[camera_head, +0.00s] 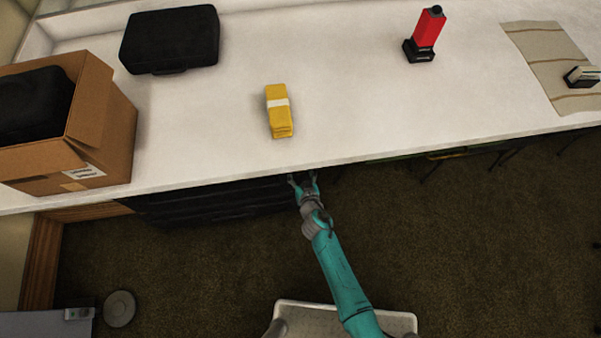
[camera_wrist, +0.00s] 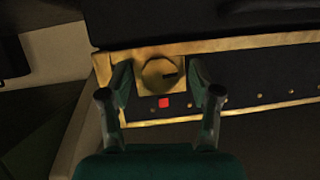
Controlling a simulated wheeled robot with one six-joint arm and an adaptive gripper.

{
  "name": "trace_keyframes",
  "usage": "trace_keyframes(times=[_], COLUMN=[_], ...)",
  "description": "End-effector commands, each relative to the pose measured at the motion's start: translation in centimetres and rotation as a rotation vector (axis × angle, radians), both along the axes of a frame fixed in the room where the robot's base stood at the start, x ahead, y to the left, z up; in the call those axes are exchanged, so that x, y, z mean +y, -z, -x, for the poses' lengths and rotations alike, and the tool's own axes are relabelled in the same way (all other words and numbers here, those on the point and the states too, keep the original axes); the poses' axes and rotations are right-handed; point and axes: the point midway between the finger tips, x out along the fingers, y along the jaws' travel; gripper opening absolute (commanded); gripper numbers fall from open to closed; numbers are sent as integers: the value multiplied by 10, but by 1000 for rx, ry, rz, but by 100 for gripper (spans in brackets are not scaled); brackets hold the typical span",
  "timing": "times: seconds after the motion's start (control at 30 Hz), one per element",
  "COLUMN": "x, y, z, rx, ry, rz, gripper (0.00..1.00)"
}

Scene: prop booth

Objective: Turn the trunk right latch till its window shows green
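The latch (camera_wrist: 160,75) is a round brass knob with a dark slot, set on a square brass plate at the trunk's front. Its window (camera_wrist: 164,103), just below, shows red. The trunk (camera_wrist: 255,80) is black with brass edging and studs; in the head view it shows as a dark body (camera_head: 215,203) under the counter edge. My gripper (camera_wrist: 160,88) is open, with one finger on each side of the knob. I cannot tell whether the fingers touch it. In the head view my gripper (camera_head: 303,180) is at the counter's front edge, beside the trunk's right end.
The white counter (camera_head: 350,100) overhangs the trunk. On it are an open cardboard box (camera_head: 100,150), a black case (camera_head: 170,40), a yellow bundle (camera_head: 278,110), a red-and-black device (camera_head: 427,30) and a striped cloth (camera_head: 540,55). The carpet (camera_head: 480,240) at right is clear.

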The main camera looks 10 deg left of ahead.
Motion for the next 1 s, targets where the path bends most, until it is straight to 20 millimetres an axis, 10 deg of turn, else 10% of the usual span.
trace_keyframes(times=[0.23, 1.0], x=[0, 3], y=[0, 0], z=[0, 1], rx=[0, -93], ry=[0, -3], rz=[0, 324], gripper=[4, 4])
